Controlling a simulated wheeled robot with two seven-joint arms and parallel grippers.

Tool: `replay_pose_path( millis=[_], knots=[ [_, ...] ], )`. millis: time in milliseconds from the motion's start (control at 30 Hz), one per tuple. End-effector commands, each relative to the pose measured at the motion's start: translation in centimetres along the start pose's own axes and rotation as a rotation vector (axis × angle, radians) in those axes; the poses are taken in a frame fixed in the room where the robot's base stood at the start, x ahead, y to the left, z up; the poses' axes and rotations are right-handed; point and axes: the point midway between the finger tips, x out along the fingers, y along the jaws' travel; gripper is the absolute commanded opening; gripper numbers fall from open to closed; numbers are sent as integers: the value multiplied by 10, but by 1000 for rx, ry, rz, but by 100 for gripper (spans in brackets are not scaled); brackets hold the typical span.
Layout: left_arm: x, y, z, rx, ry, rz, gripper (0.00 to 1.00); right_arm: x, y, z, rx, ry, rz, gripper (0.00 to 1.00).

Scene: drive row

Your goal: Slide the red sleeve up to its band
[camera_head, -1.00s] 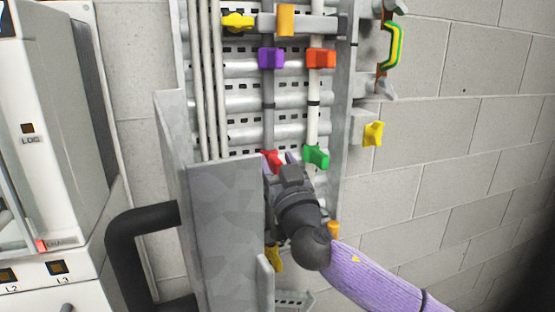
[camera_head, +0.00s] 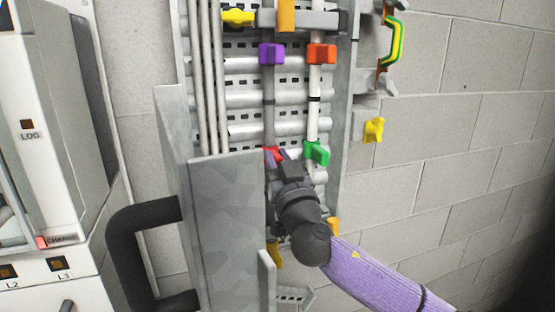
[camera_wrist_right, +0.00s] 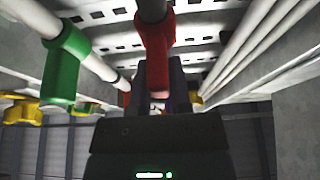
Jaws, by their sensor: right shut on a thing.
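The red sleeve (camera_head: 271,153) sits on the grey rod (camera_head: 268,105), the left one of two upright rods on the rack. My right gripper (camera_head: 279,158) comes from below and is shut on the red sleeve, its fingers at the sleeve's lower part. The right wrist view shows the red sleeve (camera_wrist_right: 155,42) upright ahead of the right gripper (camera_wrist_right: 160,82), with the dark rod above it. The gripper hides part of the sleeve. I cannot clearly make out a band on the grey rod. My left gripper is not identifiable in view.
A green sleeve (camera_head: 316,152) sits close right on the white rod, which has a black band (camera_head: 314,99). A purple block (camera_head: 271,54) is higher on the grey rod, an orange-red one (camera_head: 321,54) beside it. A grey metal panel (camera_head: 225,220) stands left of my right arm.

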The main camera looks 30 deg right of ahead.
Motion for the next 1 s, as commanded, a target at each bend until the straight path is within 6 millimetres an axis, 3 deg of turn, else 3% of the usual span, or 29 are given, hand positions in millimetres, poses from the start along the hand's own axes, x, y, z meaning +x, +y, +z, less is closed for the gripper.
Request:
replay_pose_path(
  millis=[733, 1000],
  knots=[
    [-2, 0, 0, 1, -1, 1, 59, 1, 0, -2, 0, 0, 1, 0],
    [-44, 0, -4, 1, -1, 1, 59, 24, 0, -58, 4, 3, 1, 0]
  ],
)
